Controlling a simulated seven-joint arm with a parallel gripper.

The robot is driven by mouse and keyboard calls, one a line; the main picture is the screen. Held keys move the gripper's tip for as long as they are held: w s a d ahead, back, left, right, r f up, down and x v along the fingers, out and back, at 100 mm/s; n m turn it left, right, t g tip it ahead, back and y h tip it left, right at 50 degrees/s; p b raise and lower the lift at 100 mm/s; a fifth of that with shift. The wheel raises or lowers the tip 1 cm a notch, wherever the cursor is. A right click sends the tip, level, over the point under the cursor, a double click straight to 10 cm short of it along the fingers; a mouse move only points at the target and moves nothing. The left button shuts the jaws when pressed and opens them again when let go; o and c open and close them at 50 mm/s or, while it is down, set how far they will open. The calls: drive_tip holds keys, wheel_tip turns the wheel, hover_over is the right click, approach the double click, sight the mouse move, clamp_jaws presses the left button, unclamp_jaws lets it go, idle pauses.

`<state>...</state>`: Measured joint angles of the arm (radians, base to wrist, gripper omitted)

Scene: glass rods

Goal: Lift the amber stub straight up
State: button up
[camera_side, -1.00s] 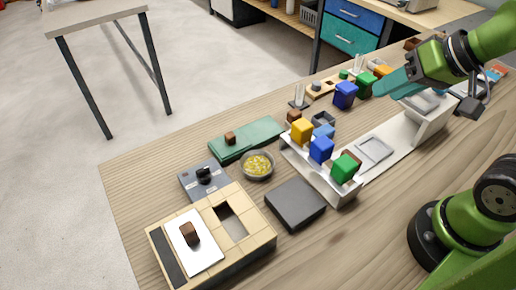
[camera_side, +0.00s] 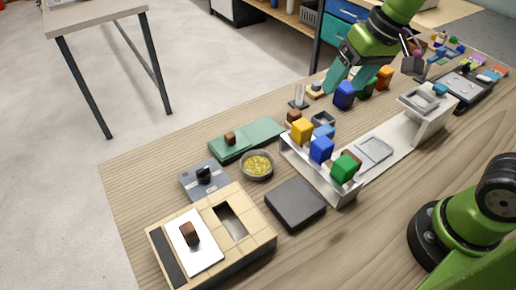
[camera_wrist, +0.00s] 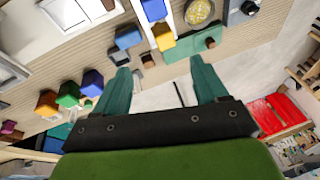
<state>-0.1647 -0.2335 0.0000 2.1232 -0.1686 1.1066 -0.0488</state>
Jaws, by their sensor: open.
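No small stub is plainly visible, and I cannot tell which amber-coloured piece is the stub. A yellow block (camera_side: 301,130) sits at the white rack's far end; it also shows in the wrist view (camera_wrist: 165,36). An orange block (camera_side: 384,76) stands farther right, behind the dark blue block, and shows at the left of the wrist view (camera_wrist: 47,103). My gripper (camera_side: 347,82) is open, above the back of the table near the dark blue block. In the wrist view its teal fingers (camera_wrist: 160,70) are apart, with nothing held. The fingers partly hide the small wooden board.
Clear upright rods (camera_side: 299,96) stand left of my gripper. The white rack (camera_side: 345,197) holds several coloured blocks. A green mat (camera_side: 262,139), a bowl (camera_side: 257,165) and a dark grey slab (camera_side: 295,203) lie nearer. The front right tabletop (camera_side: 370,225) is bare.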

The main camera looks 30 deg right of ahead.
sight(303, 124)
drive_tip(key=w+a+n+g+h, duration=0.2)
drive_tip(key=w+a+g, duration=0.1)
drive_tip(key=w, duration=0.4)
wheel_tip(303, 124, down, 16)
drive_tip(key=shift+a+f, duration=0.1)
drive_tip(key=shift+f, duration=0.05)
idle(0.4)
drive_tip(key=c, duration=1)
